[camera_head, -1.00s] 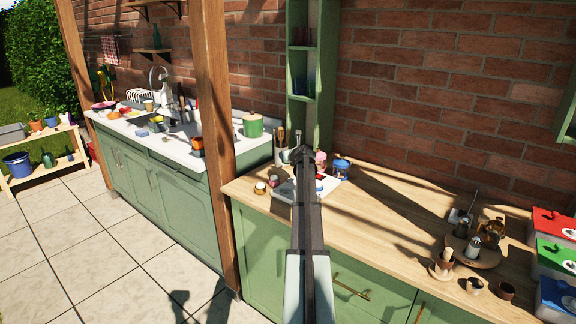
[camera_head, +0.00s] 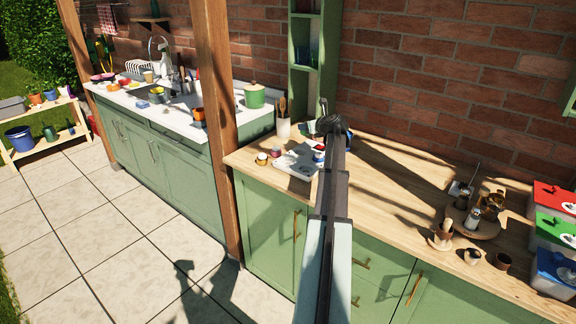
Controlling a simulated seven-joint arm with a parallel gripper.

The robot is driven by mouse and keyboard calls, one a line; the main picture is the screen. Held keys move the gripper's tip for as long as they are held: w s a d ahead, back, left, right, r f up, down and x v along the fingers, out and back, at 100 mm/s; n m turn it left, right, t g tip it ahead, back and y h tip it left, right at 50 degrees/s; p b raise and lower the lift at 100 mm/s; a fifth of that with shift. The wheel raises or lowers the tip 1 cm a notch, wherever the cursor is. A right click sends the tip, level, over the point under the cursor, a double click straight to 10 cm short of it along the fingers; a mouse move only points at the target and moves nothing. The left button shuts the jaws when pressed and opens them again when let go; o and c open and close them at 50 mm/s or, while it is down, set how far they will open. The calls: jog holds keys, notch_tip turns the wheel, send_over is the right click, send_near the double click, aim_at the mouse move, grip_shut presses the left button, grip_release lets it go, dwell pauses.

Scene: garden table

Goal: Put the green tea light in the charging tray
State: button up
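A white tray (camera_head: 290,166), which looks like the charging tray, lies on the wooden counter left of my arm; its right part is hidden. A small round thing with a pale top (camera_head: 262,159) and a reddish one (camera_head: 276,152) stand just left of it. A red, white and blue small thing (camera_head: 319,155) shows at the tray's right side, beside my arm. I cannot make out a green tea light. My gripper (camera_head: 330,125) is at the far end of my arm, over the counter behind the tray; its fingers are too small and dark to read.
A utensil pot (camera_head: 283,127) stands behind the tray near a green shelf post. A wooden board (camera_head: 477,228) with jars and small brown cups sits to the right, with coloured-lid boxes (camera_head: 553,234) beyond. The counter between is mostly clear. A wooden post (camera_head: 217,130) rises at left.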

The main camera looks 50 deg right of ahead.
jog(key=shift+a+n+y, duration=3.4)
jog(key=shift+a+y, duration=0.6)
jog(key=shift+a, duration=1.1)
jog(key=shift+t, duration=0.4)
jog(key=shift+w+f, duration=0.15)
jog(key=shift+f, duration=2.25)
jog(key=shift+w+f, duration=0.1)
jog(key=shift+f, duration=2.3)
jog(key=shift+f, duration=0.15)
jog(key=o, duration=1)
jog(key=shift+s+d+r, duration=0.1)
jog(key=shift+s+r, duration=0.1)
jog(key=shift+r, duration=0.05)
jog(key=v, duration=1.1)
jog(key=shift+s+r, duration=0.15)
jog(key=shift+s, duration=0.1)
